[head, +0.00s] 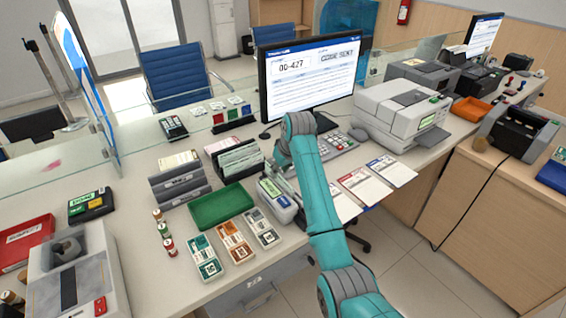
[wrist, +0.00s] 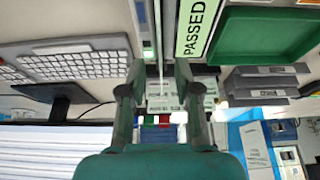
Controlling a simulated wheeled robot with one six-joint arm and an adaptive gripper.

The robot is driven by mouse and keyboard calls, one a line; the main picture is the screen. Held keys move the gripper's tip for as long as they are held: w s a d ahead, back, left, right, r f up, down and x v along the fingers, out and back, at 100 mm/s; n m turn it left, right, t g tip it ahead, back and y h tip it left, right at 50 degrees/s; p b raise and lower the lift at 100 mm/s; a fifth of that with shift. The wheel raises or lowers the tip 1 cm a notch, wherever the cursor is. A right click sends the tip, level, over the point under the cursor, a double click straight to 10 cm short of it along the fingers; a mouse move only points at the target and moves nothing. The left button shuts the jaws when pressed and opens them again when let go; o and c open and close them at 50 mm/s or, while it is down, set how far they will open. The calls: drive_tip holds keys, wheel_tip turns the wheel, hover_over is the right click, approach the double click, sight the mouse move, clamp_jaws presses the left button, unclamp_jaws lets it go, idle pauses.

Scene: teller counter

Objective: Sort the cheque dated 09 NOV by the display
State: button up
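A pale device (head: 280,203) with a green label stands below my gripper (head: 279,172). In the wrist view its label (wrist: 196,28) reads "PASSED". My gripper (wrist: 160,95) has its two fingers apart, with no cheque clearly seen between them. The fingertips are partly hidden in the head view.
A green tray (head: 221,207) lies left of the device, with dark racks (head: 180,181) behind it. Three card bundles (head: 235,243) lie in front. A keypad (head: 337,146), a printer (head: 402,112) and several paper sheets (head: 366,186) are on the right. A glass screen runs behind.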

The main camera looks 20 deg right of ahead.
drive_tip(key=shift+x, duration=1.75)
clamp_jaws()
drive_tip(key=shift+r, duration=0.1)
wheel_tip(320, 180, up, 11)
idle(1.3)
drive_tip(key=shift+s, duration=0.15)
idle(0.4)
